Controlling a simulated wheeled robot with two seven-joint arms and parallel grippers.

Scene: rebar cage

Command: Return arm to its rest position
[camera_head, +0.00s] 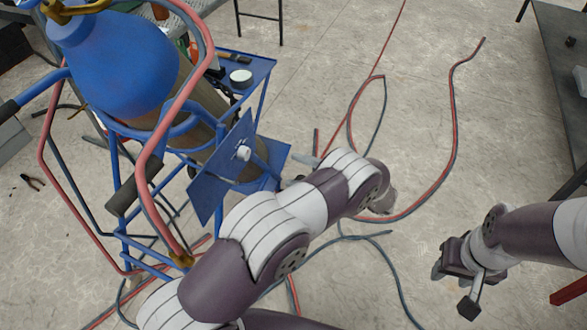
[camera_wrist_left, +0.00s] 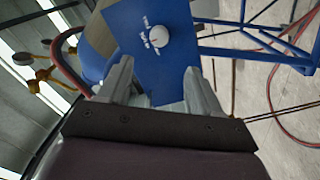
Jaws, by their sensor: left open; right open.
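My left arm reaches in from the bottom of the head view. Its gripper (camera_head: 298,170) is partly hidden behind my own wrist and points toward a blue panel (camera_head: 222,168) with a white knob (camera_head: 243,153). In the left wrist view, the left gripper (camera_wrist_left: 157,70) is open and empty. The blue panel (camera_wrist_left: 148,75) and knob (camera_wrist_left: 159,36) lie ahead of its fingers; whether they touch the panel is unclear. My right gripper (camera_head: 455,285) is open and empty, low at the right of the head view, over the floor.
A blue cart frame (camera_head: 115,190) carries a blue cylinder (camera_head: 115,60) and red and grey hoses. A blue side tray (camera_head: 250,68) holds a tape roll (camera_head: 241,77). Hoses (camera_head: 452,130) loop across the floor. A dark table (camera_head: 555,75) stands at right. Pliers (camera_head: 32,182) lie left.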

